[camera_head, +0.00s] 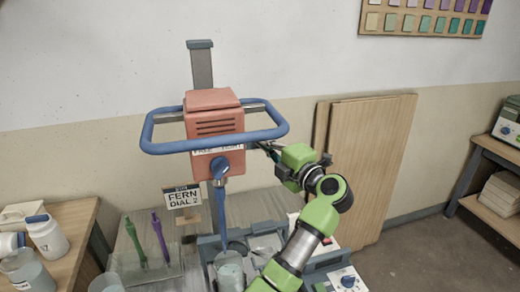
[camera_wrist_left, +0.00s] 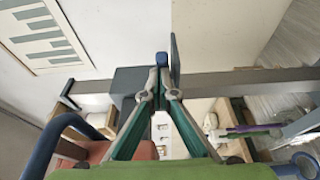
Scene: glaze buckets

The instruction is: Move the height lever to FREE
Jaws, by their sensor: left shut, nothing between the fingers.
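The mixer's orange-red head (camera_head: 214,125) sits on a grey column (camera_head: 201,68). A partly covered white label (camera_head: 225,149) on its front seems to read FREE at the left. Just below it is a blue knob-like lever (camera_head: 219,169); its exact setting is unclear. My left gripper (camera_head: 264,147) is at the right side of the head, beside the blue loop handle (camera_head: 155,146), its fingertips partly hidden. In the left wrist view the fingers (camera_wrist_left: 157,90) are shut and empty, close to a small blue-ended part (camera_wrist_left: 162,59). My right gripper is out of view.
A sign reading FERN DIAL 2 (camera_head: 183,198) stands in front. A clear bucket (camera_head: 229,271) is below the head. Green and purple tools (camera_head: 160,238) stand at the left. Wooden boards (camera_head: 371,168) lean on the wall; floor at the right is free.

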